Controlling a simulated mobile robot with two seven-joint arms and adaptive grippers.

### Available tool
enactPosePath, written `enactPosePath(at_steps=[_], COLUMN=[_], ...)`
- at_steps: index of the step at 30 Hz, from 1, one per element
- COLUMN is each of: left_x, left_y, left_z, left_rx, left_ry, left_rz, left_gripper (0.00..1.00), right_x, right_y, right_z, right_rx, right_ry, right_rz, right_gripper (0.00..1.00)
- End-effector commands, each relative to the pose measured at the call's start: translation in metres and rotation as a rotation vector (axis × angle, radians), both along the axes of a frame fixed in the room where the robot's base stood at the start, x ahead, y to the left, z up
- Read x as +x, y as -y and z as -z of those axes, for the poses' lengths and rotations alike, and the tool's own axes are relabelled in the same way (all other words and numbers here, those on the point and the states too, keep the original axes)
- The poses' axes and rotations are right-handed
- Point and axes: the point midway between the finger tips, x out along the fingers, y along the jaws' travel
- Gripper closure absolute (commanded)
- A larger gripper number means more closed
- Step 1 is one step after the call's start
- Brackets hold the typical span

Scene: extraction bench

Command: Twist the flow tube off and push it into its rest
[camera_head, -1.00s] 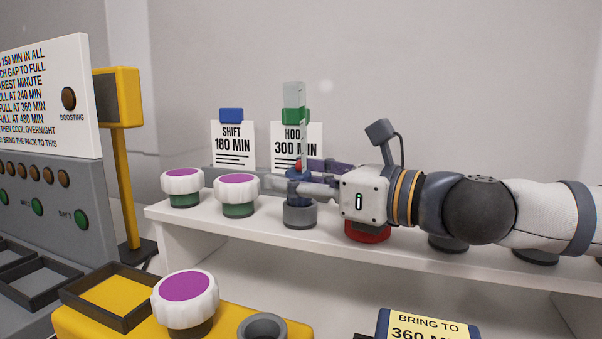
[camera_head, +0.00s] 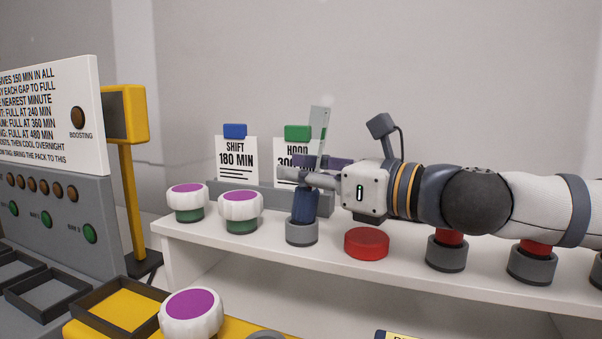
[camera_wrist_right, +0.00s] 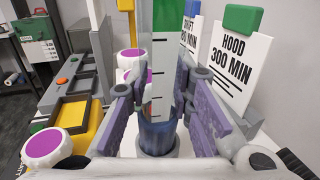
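The flow tube (camera_head: 322,135) is a clear, flat-sided tube with black scale marks, also large in the right wrist view (camera_wrist_right: 161,85). It leans a little to the right in the head view. Below it, a dark blue body (camera_head: 304,203) goes down into a grey round cup (camera_head: 302,233) on the white shelf. My right gripper (camera_head: 300,172) has one finger in front of the tube and one behind, close in on both sides just above the blue body. My left gripper is not in view.
Two purple-topped white knobs (camera_head: 241,206) stand left of the cup. A red disc (camera_head: 367,243) lies under my right wrist. Grey-and-red pieces (camera_head: 446,252) stand to the right. SHIFT (camera_head: 236,160) and HOOD cards stand behind. A yellow tray is at the lower left.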

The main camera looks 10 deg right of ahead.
Motion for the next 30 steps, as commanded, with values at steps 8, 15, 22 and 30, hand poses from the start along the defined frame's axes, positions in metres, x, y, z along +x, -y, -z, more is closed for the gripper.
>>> enactPosePath(at_steps=[8,15,22,30], left_x=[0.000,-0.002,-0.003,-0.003], left_y=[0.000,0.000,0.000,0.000], left_z=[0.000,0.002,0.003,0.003], left_rx=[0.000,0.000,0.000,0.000], left_ry=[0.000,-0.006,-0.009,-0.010], left_rz=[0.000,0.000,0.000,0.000], left_gripper=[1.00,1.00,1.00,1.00], right_x=[-0.001,0.000,0.000,0.000], right_y=[-0.001,0.001,0.002,0.002], right_z=[0.001,0.005,0.009,0.010], right_rx=[0.000,0.000,-0.001,-0.001], right_ry=[-0.001,-0.003,-0.007,-0.009], right_rz=[-0.004,-0.004,-0.003,-0.003], right_gripper=[1.00,1.00,1.00,0.56])
